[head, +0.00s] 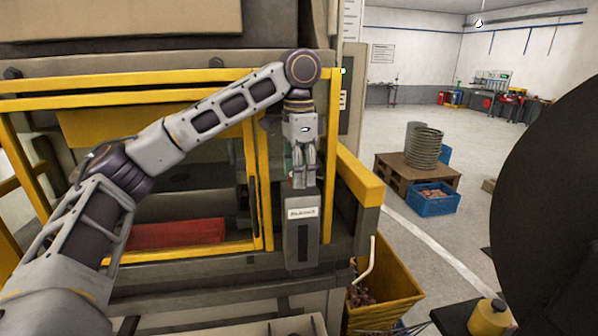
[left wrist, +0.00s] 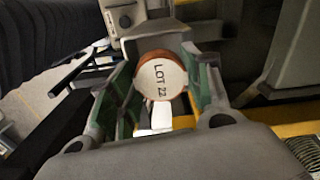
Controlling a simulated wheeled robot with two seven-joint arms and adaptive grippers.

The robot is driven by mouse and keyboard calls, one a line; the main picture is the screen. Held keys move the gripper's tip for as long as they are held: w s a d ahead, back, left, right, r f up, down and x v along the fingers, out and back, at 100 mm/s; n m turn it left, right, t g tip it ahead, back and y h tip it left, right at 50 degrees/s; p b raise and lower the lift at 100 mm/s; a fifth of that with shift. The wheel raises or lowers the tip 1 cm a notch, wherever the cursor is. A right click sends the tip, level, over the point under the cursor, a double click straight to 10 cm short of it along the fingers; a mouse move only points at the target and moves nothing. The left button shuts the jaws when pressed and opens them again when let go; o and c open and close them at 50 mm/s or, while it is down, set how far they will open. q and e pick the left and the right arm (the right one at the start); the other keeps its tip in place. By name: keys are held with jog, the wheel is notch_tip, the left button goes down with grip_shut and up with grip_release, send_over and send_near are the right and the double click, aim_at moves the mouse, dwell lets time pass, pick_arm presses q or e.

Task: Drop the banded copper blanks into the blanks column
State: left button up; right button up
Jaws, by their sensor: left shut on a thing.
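The blanks column (head: 302,245) is a narrow grey upright box with a white label, fixed to the front of the yellow-framed machine. My left gripper (head: 301,180) points down just above the column's top. In the left wrist view the gripper (left wrist: 160,100) is shut on a round copper blank (left wrist: 160,78), held between green-padded fingers. Its pale end face reads "LOT 22" and a copper-brown rim shows around it. In the head view the fingers mostly hide the blank. I cannot tell whether its lower end is inside the column. My right gripper is not in view.
Yellow rails (head: 265,185) of the machine stand close behind and beside the column. A yellow bin (head: 400,285) holding reddish-brown pieces is below right. A wooden pallet (head: 390,172) with a wire coil (head: 424,148) and a blue crate (head: 434,207) stand farther back on open floor.

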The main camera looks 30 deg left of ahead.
pick_arm(q)
jog(key=o, duration=1.2)
jog(key=shift+r, duration=0.15)
jog(key=shift+s+d+r, duration=0.1)
jog(key=shift+r, duration=5.8)
